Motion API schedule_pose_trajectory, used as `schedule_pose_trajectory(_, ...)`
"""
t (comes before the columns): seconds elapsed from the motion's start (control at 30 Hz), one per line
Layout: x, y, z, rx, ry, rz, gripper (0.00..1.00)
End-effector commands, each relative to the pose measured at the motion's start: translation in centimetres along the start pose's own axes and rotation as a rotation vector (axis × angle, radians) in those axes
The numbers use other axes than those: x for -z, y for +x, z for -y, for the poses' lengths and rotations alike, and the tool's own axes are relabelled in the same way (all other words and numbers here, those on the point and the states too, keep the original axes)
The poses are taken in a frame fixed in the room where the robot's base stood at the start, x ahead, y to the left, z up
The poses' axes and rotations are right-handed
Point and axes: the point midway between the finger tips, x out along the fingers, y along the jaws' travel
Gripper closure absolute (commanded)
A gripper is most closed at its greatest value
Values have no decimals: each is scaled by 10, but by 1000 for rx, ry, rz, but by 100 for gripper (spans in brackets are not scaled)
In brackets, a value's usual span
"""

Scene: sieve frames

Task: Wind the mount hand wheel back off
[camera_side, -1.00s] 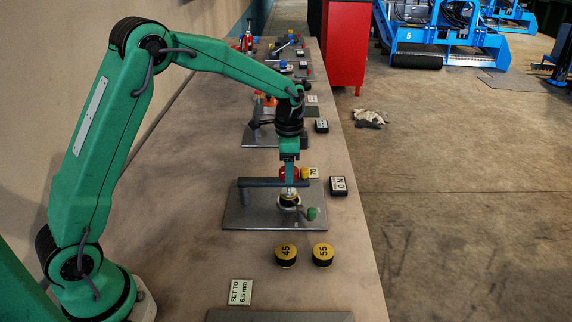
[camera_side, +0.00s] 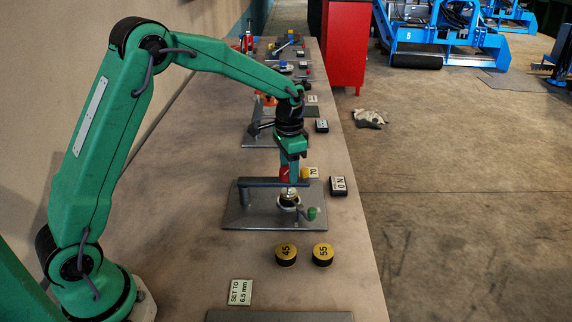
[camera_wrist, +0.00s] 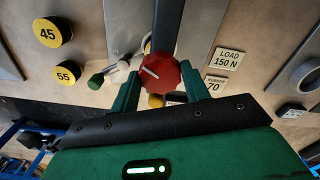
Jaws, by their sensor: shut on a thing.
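The red hand wheel (camera_wrist: 163,74) has a white line on its face and sits at the dark bar of the mount. In the side view only a bit of its red (camera_side: 284,174) shows beside my fingers. My gripper (camera_wrist: 158,82) is shut on it, with one green finger on each side. In the side view my gripper (camera_side: 292,178) points down at the bar of the mount (camera_side: 262,182). The bar stands over a grey metal plate (camera_side: 238,213). Below it is a small round metal part (camera_side: 288,200). My fingers hide some of the wheel.
A crank with a green knob (camera_side: 311,213) sits right of the round part. Yellow-topped discs marked 45 (camera_side: 286,255) and 55 (camera_side: 323,254) stand in front of the plate. A small display (camera_side: 338,186) lies at its right. More fixtures stand farther back.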

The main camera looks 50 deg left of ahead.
Motion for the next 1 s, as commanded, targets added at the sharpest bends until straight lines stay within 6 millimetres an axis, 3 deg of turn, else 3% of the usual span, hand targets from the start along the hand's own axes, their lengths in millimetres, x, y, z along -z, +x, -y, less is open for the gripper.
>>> schedule_pose_trajectory(0.5, 0, -1, 0, 0, -384, -1, 77)
schedule_pose_trajectory(1.0, 0, -1, 0, 0, -459, -1, 77)
